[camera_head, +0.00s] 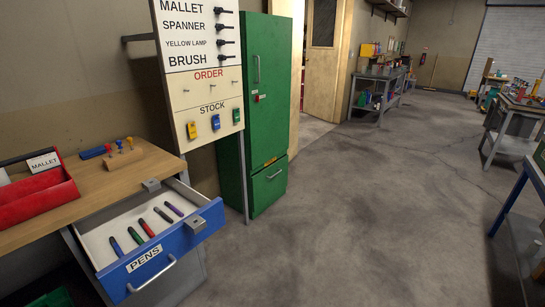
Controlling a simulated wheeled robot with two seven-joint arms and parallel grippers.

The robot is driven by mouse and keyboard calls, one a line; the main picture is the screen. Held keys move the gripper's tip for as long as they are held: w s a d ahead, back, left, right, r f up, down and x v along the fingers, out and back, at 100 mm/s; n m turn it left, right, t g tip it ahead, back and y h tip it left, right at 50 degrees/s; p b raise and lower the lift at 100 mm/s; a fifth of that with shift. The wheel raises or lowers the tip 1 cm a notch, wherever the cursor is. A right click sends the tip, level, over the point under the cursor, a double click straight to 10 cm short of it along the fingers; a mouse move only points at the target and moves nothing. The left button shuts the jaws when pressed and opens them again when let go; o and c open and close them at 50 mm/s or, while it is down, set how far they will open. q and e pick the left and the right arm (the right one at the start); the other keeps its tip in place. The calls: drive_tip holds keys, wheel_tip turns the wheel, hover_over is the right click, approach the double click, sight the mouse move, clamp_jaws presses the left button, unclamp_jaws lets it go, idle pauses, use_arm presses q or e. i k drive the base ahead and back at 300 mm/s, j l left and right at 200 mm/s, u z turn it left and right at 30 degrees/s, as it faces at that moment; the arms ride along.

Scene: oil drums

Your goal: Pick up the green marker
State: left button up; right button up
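The green marker (134,235) lies in an open blue-fronted drawer (150,270) labelled PENS, at the lower left in the head view. It lies in a row of several markers, between a blue marker (116,246) and a red marker (147,228). A dark marker (162,215) and a purple marker (174,209) lie farther right. The markers lie apart from each other on the drawer's pale floor. Neither of my grippers is in view.
A wooden bench top (100,183) above the drawer holds a red MALLET tray (38,195) and a wooden block with small coloured-handled tools (123,158). Small grey metal blocks sit by the drawer's right side. A green cabinet (265,110) stands behind. The floor to the right is clear.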

sight(131, 229)
drive_tip(key=i+j+u, duration=0.15)
drive_tip(key=j+u, duration=0.15)
drive_tip(key=j, duration=0.15)
drive_tip(key=i+j+u, duration=0.25)
drive_tip(key=j, duration=0.15)
drive_tip(key=i+j+u, duration=0.3)
drive_tip(key=k+j, duration=0.05)
drive_tip(key=j, duration=0.05)
